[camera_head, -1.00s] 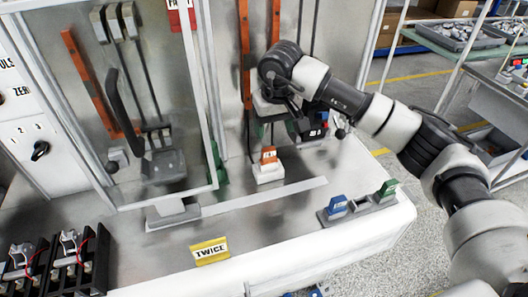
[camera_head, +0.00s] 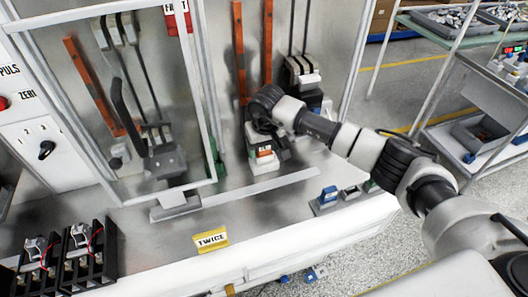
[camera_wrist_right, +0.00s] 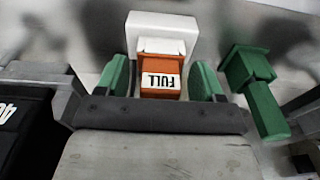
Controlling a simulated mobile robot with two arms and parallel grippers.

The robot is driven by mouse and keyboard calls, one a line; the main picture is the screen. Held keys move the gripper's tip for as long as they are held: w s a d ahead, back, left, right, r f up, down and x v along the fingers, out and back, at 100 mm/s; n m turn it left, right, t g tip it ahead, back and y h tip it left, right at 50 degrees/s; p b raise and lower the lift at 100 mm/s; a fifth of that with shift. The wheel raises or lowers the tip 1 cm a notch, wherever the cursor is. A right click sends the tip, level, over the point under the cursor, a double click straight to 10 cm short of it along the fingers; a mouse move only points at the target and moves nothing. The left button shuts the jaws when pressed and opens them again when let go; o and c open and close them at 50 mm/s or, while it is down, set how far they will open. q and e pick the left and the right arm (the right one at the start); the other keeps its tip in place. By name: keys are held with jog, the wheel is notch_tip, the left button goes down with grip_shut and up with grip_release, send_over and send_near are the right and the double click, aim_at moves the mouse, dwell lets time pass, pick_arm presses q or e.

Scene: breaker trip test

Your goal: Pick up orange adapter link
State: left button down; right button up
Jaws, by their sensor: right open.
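The orange adapter link (camera_head: 264,153) sits on its white base on the bench floor in front of the panel. My right gripper (camera_head: 262,143) is over the link from above. Its two green-padded fingers (camera_wrist_right: 160,78) stand apart on either side of the link, with a visible gap at each side. The gripper partly hides the link in the head view. My left gripper is not in view.
A blue adapter (camera_head: 328,196) stands in a holder at the bench's front right. A glass door (camera_head: 165,100) stands left of the arm. A green piece (camera_wrist_right: 256,85) is just right of the fingers in the wrist view. A yellow "TWICE" sign (camera_head: 211,240) is on the front edge.

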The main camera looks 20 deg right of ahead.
jog(key=shift+w, duration=0.1)
jog(key=shift+c, duration=0.6)
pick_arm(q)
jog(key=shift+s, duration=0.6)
pick_arm(e)
jog(key=c, duration=0.7)
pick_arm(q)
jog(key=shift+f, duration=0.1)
